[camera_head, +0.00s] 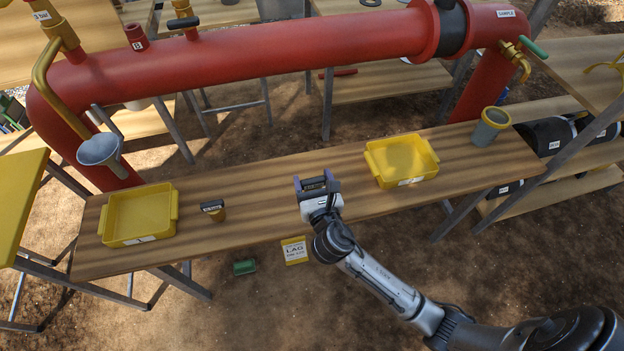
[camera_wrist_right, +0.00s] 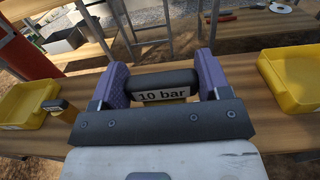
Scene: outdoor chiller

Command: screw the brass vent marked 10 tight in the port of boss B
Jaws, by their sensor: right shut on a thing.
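The vent with a black cap (camera_wrist_right: 165,84) reads "10 bar" in the right wrist view. My right gripper (camera_head: 318,184) is shut on it, with a purple finger at each end of the cap. The gripper is over the middle of the wooden bench; the vent's lower part is mostly hidden. Boss B (camera_head: 137,38), a short red stub marked B, stands on top of the red pipe (camera_head: 240,47), up and left of the gripper and well apart from it. Its top looks bare. My left gripper is not in view.
A second black-capped brass vent (camera_head: 213,208) stands on the bench (camera_head: 262,190), beside the left yellow tray (camera_head: 174,213). The right yellow tray (camera_head: 402,177) is empty. A black-handled fitting (camera_head: 184,23) stands near boss B. A grey funnel (camera_head: 99,151) hangs below the pipe's left end.

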